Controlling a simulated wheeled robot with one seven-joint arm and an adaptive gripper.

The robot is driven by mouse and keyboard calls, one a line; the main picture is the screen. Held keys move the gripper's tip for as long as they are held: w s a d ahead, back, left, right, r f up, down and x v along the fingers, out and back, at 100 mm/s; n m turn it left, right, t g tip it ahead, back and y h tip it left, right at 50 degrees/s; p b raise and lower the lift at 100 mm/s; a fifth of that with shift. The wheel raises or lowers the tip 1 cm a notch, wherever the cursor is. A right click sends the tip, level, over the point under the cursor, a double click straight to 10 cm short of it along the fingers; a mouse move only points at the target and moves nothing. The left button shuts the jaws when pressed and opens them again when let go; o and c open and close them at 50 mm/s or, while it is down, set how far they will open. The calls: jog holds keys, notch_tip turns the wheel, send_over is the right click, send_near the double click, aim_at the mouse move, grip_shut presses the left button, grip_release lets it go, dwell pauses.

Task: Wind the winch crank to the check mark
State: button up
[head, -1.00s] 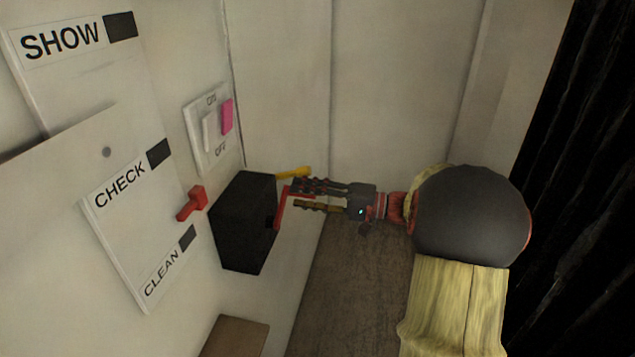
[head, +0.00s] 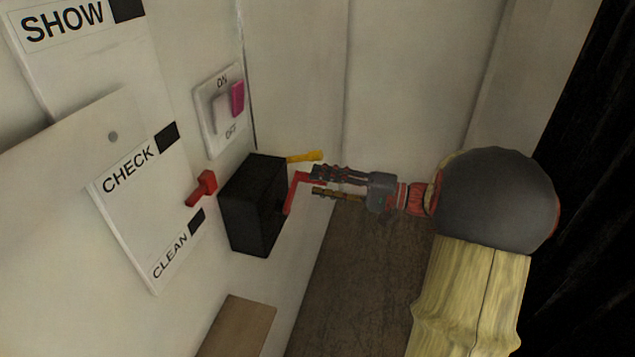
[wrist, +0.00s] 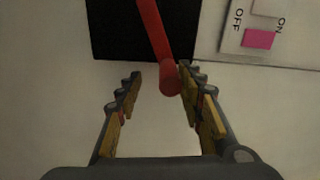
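The winch is a black box (head: 240,215) on the wall with a red crank (head: 295,189) on its near side. In the wrist view, the crank's rounded red end (wrist: 170,80) lies by the right finger, near the fingertips. My gripper (head: 313,182) is open, its two fingers apart around the crank end, with a clear gap to the left finger. A red pointer (head: 202,188) sits beside the sign board, between the black check mark (head: 167,137) and the black clean mark (head: 196,222). Contact with the crank cannot be told.
A white ON/OFF switch plate (head: 207,135) with a pink part is above the winch. A brown block (head: 237,325) is below. A dark curtain (head: 572,200) hangs at the right.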

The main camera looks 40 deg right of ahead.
jog(key=v, duration=0.7)
jog(key=shift+b, duration=0.3)
dwell(0.5)
